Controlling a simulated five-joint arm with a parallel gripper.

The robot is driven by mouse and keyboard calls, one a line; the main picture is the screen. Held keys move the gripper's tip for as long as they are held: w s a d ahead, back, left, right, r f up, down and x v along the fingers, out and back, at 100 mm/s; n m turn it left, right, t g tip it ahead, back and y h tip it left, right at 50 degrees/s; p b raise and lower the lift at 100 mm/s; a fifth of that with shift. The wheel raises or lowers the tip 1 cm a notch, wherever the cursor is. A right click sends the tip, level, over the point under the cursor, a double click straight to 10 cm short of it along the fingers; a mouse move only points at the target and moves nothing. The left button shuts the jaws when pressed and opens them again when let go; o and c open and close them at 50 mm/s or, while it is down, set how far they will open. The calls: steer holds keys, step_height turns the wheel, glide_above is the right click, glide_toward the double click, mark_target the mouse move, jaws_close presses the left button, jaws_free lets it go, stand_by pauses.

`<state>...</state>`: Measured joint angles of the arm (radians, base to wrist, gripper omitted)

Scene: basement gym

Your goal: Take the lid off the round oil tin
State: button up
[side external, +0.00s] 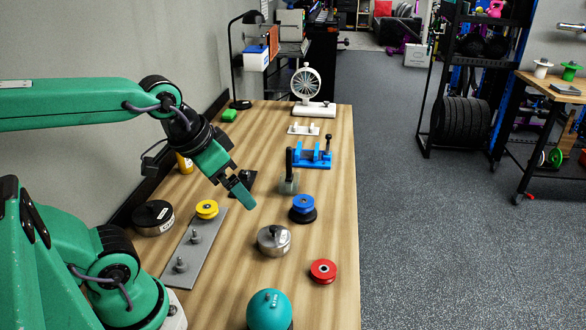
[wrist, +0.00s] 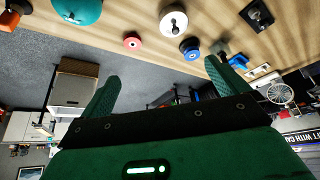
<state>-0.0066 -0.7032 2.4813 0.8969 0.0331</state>
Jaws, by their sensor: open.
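A round silver tin (side external: 273,240) with a small knob on top stands near the middle of the wooden table. It also shows at the top of the wrist view (wrist: 173,22). A round black tin (side external: 153,217) with a pale label stands at the table's left side. The labels are too small to read, so I cannot tell which is the oil tin. My gripper (side external: 241,193) is above the table, beyond the silver tin and clear of it. In the wrist view its two fingers (wrist: 160,90) are apart with nothing between them.
A grey plate with pegs (side external: 190,250) and a yellow wheel (side external: 207,209) lie between the tins. A blue wheel (side external: 303,205), a red wheel (side external: 323,270) and a teal ball (side external: 269,311) are near the silver tin. A blue vise (side external: 313,155) stands farther back.

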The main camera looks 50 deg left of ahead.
steer(key=w+a+f+m+g, duration=0.2)
steer(key=w+f+m+g, duration=0.1)
steer(key=w+f, duration=0.3)
steer(key=m+g, duration=0.2)
steer(key=m, duration=0.1)
glide_above(275, 227)
step_height(275, 227, down, 8)
steer(key=shift+a+r, duration=0.1)
steer(key=shift+r, duration=0.15)
steer(key=shift+f, duration=3.9)
steer(key=c, duration=1.1)
